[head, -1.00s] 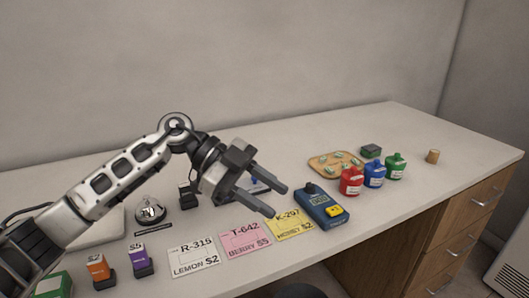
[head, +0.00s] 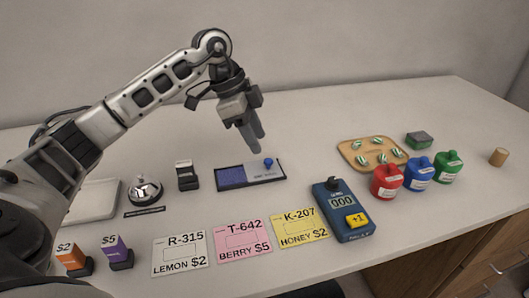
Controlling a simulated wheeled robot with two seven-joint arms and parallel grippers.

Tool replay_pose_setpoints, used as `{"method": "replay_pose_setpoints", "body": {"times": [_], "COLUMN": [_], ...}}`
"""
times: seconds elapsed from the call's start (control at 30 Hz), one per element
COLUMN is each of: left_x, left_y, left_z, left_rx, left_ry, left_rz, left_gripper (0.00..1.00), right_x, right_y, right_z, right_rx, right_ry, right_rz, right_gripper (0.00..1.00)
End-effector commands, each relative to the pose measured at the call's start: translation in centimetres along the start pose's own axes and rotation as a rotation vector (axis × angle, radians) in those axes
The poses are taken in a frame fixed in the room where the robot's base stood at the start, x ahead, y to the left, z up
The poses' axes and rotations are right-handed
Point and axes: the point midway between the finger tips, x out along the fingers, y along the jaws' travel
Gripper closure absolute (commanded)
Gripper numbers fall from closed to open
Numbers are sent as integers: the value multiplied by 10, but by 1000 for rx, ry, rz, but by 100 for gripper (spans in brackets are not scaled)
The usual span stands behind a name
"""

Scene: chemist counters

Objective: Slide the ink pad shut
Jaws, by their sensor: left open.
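The ink pad (head: 231,177) lies flat on the counter in the head view, a dark flat case with a blue-purple pad surface showing on its left part. Its right part is a grey-blue lid section with small lettering, and a blue knob (head: 268,162) stands on it. My left gripper (head: 253,146) points down just above and behind the ink pad, near the knob, with its fingers seen nearly edge-on. It is open, and nothing shows between the fingers. My right gripper is not in view.
A black stamp (head: 187,176) and a bell (head: 145,189) stand left of the pad. Price cards (head: 242,240) lie in front. A blue counter device (head: 343,211), a wooden tray (head: 353,158) and red, blue and green bottles (head: 387,181) stand to the right. The counter behind the pad is clear.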

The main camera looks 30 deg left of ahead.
Motion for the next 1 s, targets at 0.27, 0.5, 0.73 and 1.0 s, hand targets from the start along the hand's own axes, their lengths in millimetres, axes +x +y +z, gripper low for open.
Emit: {"method": "replay_pose_setpoints", "body": {"times": [0.27, 0.5, 0.73, 1.0], "left_x": [43, 52, 52, 51], "left_y": [0, 0, 0, 0], "left_z": [0, 0, 0, -1], "left_rx": [1, 1, 1, 4], "left_ry": [-1, 1, 1, 0], "left_rz": [3, 0, 1, 2], "left_gripper": [59, 59, 71, 100], "right_x": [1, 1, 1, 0], "right_y": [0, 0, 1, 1], "right_z": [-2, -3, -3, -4], "right_rx": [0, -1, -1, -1], "right_ry": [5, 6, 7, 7], "right_rz": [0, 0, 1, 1], "right_gripper": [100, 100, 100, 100]}}
